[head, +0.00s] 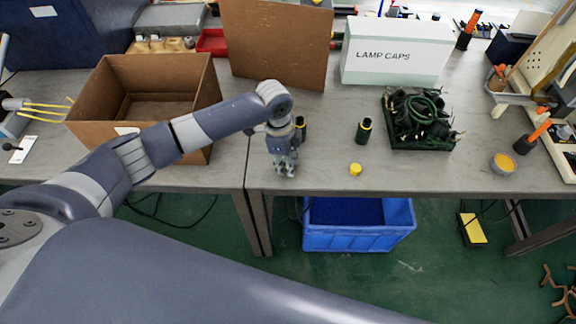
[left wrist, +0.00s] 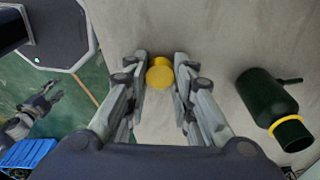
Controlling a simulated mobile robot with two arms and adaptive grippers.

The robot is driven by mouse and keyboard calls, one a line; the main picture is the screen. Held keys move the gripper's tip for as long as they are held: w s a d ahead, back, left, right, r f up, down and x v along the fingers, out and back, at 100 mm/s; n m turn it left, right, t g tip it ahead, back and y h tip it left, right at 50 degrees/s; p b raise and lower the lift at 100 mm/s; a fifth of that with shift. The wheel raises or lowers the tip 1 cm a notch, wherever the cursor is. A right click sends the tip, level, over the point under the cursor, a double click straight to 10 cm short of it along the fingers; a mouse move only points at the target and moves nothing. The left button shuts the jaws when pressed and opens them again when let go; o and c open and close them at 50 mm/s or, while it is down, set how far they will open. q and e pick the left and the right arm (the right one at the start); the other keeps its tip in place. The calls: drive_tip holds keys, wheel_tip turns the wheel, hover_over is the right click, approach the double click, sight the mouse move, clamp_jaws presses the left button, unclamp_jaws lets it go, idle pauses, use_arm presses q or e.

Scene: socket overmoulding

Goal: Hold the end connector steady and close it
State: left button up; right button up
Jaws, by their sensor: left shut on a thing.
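My left gripper (head: 286,170) points down just inside the table's front edge. In the left wrist view its fingers (left wrist: 160,78) are shut on a round yellow cap (left wrist: 159,73). The head view does not show this held cap. A dark green connector with a yellow ring (left wrist: 268,108) lies apart from the fingers on the right of the wrist view. In the head view one green connector (head: 301,127) is partly hidden behind my left arm, and another (head: 363,131) stands to its right. A loose yellow cap (head: 355,169) sits near the front edge. My right gripper seems to show at the wrist view's left (left wrist: 40,103), its jaws unclear.
A cardboard box (head: 88,99) stands at left and a brown panel (head: 277,45) behind. The LAMP CAPS box (head: 394,58), a tray of green cables (head: 420,142) and a small yellow-filled bowl (head: 503,163) are to the right. A blue bin (head: 359,238) is below the table.

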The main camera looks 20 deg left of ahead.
use_arm(q)
drive_tip(key=shift+r, duration=0.4)
wheel_tip(320, 180, up, 2)
drive_tip(key=shift+r+b, duration=0.25)
drive_tip(key=shift+b, duration=0.2)
drive_tip(key=s+d+r, duration=0.1)
drive_tip(key=s+d, duration=0.1)
drive_tip(key=s, duration=0.5)
drive_tip(key=s+d+b, duration=0.1)
drive_tip(key=s+d, duration=0.2)
drive_tip(key=s, duration=0.5)
drive_tip(key=shift+d+r, duration=0.25)
drive_tip(key=shift+r, duration=0.1)
use_arm(e)
wheel_tip(320, 180, down, 2)
drive_tip(key=shift+f, duration=0.1)
drive_tip(key=shift+o, duration=0.2)
drive_tip(key=shift+d, duration=0.1)
